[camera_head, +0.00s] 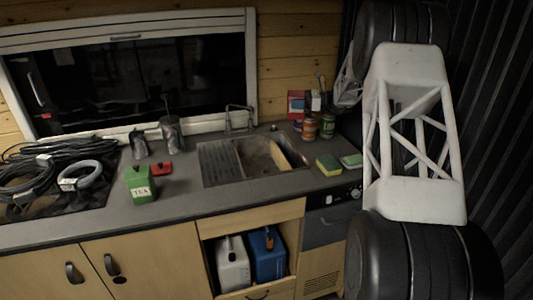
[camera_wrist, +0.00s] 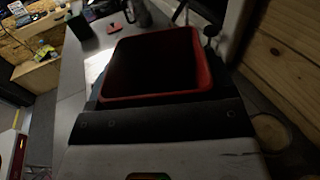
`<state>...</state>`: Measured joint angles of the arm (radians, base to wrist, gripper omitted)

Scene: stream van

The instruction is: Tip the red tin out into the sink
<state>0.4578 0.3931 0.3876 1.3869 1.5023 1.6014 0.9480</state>
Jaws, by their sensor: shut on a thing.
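The red tin (camera_wrist: 196,66) fills the middle of the wrist view, its open mouth facing the camera. Its inside is too dark to tell what it holds. My gripper (camera_wrist: 158,104) is shut on it; the fingertips are mostly hidden. In the head view, the small red shape (camera_head: 296,101) at the back right, beside the wood wall, looks like the same tin, with my gripper (camera_head: 314,100) beside it. The sink (camera_head: 243,158) is in the counter, in front of and left of it. A flat red lid (camera_head: 161,168) lies on the counter.
A green TEA tin (camera_head: 140,184) and grey metal jugs (camera_head: 171,134) stand left of the sink. A tap (camera_head: 240,118) rises behind it. Jars (camera_head: 327,127) and a sponge (camera_head: 328,165) are on its right. Coiled cables (camera_head: 45,172) lie at the far left.

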